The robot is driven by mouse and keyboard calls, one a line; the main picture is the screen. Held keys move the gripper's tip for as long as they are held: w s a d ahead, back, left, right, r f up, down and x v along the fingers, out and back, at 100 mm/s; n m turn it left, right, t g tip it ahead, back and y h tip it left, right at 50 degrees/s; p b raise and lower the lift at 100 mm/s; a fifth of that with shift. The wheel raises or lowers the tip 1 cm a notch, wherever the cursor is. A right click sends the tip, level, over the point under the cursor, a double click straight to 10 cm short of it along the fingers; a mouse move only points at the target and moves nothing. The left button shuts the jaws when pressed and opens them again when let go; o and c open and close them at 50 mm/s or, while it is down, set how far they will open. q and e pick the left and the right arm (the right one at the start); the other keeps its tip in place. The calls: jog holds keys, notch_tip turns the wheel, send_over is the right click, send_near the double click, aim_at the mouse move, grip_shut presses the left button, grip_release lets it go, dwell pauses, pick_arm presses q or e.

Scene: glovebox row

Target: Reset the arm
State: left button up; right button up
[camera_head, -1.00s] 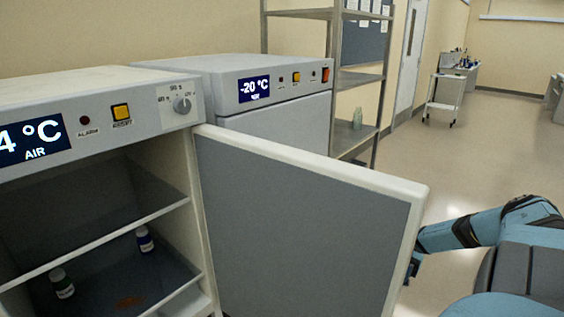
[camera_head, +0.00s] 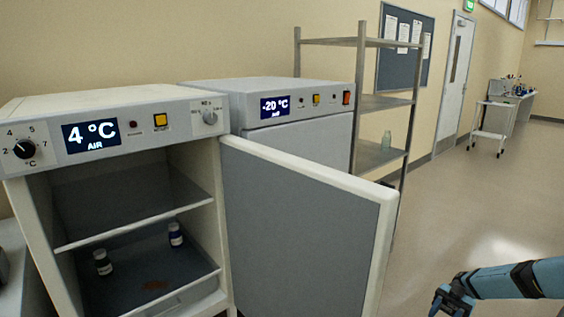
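My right arm comes in from the lower right, and its dark gripper (camera_head: 452,301) hangs in free air to the right of the open fridge door (camera_head: 305,230), apart from it. The gripper is small and partly cut by the bottom edge, so I cannot tell whether it is open or shut. I see nothing held in it. My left gripper is not in view. The 4 °C fridge (camera_head: 110,110) stands at the left with its door swung wide open.
Two small vials, one white and dark (camera_head: 103,262) and one blue and white (camera_head: 176,234), stand inside the fridge on the lower level. A -20 °C freezer (camera_head: 285,103), a metal shelf rack (camera_head: 385,102) and a trolley (camera_head: 490,127) stand behind. The floor (camera_head: 480,205) at the right is clear.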

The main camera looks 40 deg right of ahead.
jog(key=s+a+f+m+t+y, duration=0.1)
jog(key=a+f+t+y, duration=0.1)
jog(key=a+f, duration=0.6)
jog(key=s+a+f+m+t+y, duration=0.1)
jog(key=s+a+f+y, duration=0.15)
jog(key=a, duration=1.05)
jog(key=s+a+f+m+t+y, duration=0.1)
jog(key=a+f+t+y, duration=0.15)
jog(key=a+f, duration=0.6)
jog(key=w+a+r+m+t+h, duration=0.4)
jog(key=w+a+m+t+h, duration=0.4)
jog(key=w+h, duration=0.6)
notch_tip(320, 180, up, 4)
jog(key=s+g+h, duration=0.2)
jog(key=g+h, duration=0.2)
jog(key=h, duration=0.4)
jog(key=a+r+m+t, duration=0.15)
jog(key=a+m, duration=0.35)
jog(key=a, duration=0.8)
pick_arm(q)
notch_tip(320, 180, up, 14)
jog(key=p, duration=1.7)
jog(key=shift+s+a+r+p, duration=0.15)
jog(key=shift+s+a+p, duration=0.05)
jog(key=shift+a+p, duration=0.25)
pick_arm(e)
notch_tip(320, 180, up, 14)
jog(key=d, duration=0.1)
jog(key=shift+s+d+n, duration=0.2)
jog(key=shift+d+n, duration=0.2)
